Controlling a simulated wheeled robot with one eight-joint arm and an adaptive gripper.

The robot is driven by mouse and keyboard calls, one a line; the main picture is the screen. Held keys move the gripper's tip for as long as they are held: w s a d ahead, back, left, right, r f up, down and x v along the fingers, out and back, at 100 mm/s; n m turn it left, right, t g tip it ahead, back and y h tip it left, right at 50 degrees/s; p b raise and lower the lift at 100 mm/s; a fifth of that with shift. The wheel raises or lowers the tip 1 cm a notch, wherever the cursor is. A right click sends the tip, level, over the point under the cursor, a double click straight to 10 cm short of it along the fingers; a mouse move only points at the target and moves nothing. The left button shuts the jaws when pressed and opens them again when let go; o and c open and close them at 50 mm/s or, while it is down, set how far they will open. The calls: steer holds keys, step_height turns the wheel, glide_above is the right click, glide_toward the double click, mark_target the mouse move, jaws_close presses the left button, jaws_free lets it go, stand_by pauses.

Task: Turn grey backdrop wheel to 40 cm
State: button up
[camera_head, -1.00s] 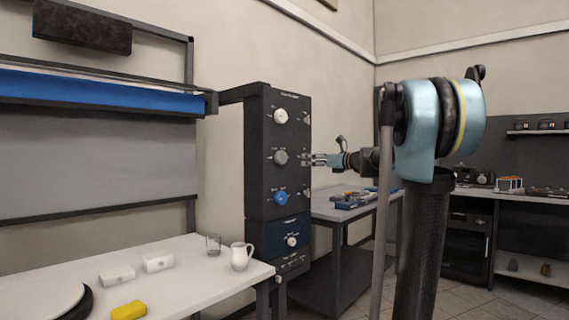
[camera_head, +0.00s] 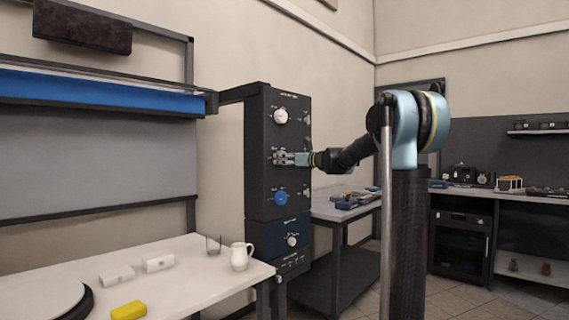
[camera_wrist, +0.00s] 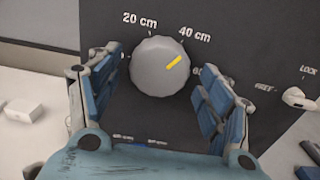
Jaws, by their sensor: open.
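The grey backdrop wheel (camera_wrist: 152,72) is a round knob on a dark panel (camera_wrist: 240,40), with "20 cm" and "40 cm" printed above it. My gripper (camera_wrist: 162,62) is open, with one blue finger on each side of the wheel. I cannot tell whether the fingers touch it. In the head view my gripper (camera_head: 279,158) is at the panel's middle row and largely hides the wheel.
In the head view, a white knob (camera_head: 280,116) is above and a blue knob (camera_head: 281,198) below on the same panel. Small levers sit to their right, one marked "FREE" and "LOCK" (camera_wrist: 299,97). A white table (camera_head: 200,270) with a jug (camera_head: 240,257) stands at the left.

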steer(key=shift+w+a, duration=0.2)
steer(key=shift+a, duration=0.1)
steer(key=shift+c, duration=0.6)
steer(key=c, duration=0.9)
steer(key=shift+n, duration=0.3)
steer(key=o, duration=1)
steer(key=shift+d, duration=0.1)
